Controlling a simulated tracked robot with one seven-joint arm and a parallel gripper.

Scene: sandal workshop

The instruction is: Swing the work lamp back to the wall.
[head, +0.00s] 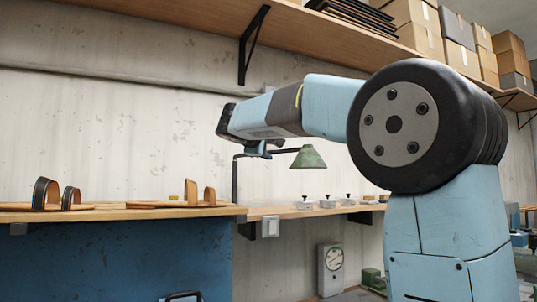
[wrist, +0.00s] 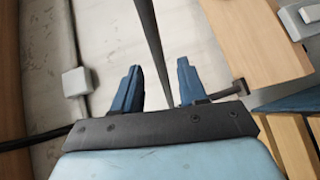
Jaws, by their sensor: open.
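The work lamp has a green cone shade (head: 308,157) on a thin dark arm, which runs left to an upright dark post (head: 235,180) in front of the wall. The shade hangs out to the right of the post. My gripper (head: 265,152) is at the lamp arm, between post and shade. In the wrist view my gripper (wrist: 159,65) is open, with its two blue fingers apart. A dark bar (wrist: 152,35) of the lamp passes between the fingers in the picture. I cannot tell whether it touches either finger. The shade does not show clearly there.
A wooden bench (head: 120,213) below holds sandal parts (head: 196,196) at the left. Several small pale items with dark knobs (head: 327,201) stand on the right bench section. A wooden shelf (head: 200,22) on black brackets (head: 247,45) runs above, with cardboard boxes (head: 418,38).

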